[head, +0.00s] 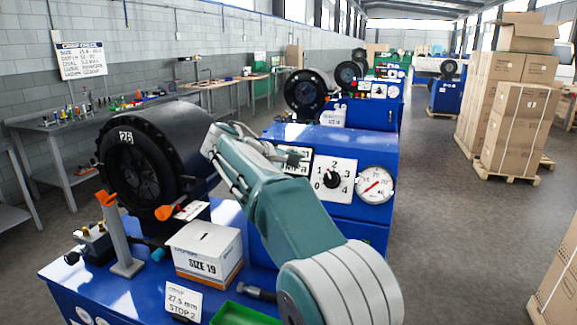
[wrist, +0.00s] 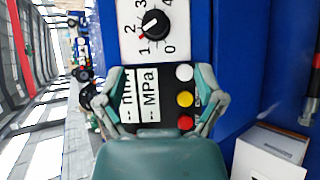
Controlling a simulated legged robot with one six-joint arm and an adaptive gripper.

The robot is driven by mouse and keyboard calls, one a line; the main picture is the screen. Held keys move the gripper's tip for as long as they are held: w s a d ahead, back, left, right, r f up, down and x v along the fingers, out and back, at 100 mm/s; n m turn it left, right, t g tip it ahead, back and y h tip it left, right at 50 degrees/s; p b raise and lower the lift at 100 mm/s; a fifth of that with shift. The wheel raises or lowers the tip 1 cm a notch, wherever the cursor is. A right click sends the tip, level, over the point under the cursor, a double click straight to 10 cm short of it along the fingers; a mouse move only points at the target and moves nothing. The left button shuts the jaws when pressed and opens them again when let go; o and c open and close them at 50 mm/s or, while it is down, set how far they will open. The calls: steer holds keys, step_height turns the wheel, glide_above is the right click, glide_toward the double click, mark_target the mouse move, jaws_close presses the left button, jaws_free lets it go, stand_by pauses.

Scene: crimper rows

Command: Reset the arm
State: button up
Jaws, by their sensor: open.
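My teal and grey arm reaches over the blue crimper bench in the head view. My gripper (head: 222,140) is beside the large black crimper head (head: 140,160) marked 26, partly hidden by its own links. In the wrist view my gripper (wrist: 160,76) has its two fingers spread, with nothing between them. Behind the fingers is a black display panel (wrist: 162,88) reading mm and MPa, with white, yellow and red buttons. A 0–4 dial (wrist: 155,24) is beyond the fingertips. Whether the fingers touch the panel cannot be told.
A SIZE 19 box (head: 208,255), an orange-topped lever (head: 118,235), a stop card (head: 180,301) and a green tray (head: 243,314) crowd the blue bench (head: 60,275). A pressure gauge (head: 375,185) is right of my arm. Cartons (head: 515,125) stand across a clear aisle.

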steer(key=s+d+f+m+g+y, duration=0.1)
steer(key=s+d+m+y, duration=0.15)
steer(key=s+d, duration=0.4)
steer(key=s+d+f+m+y, duration=0.1)
steer(key=s+d+y, duration=0.2)
steer(key=s, duration=0.7)
steer(key=s+f+m+y, duration=0.2)
steer(key=s+f, duration=0.4)
steer(key=s, duration=0.4)
steer(key=s+f+m+y, duration=0.3)
steer(key=s+f, duration=0.4)
steer(key=s, duration=0.4)
steer(key=shift+s+a+m+t, duration=0.2)
steer(key=shift+m+t, duration=0.1)
steer(key=shift+m, duration=0.35)
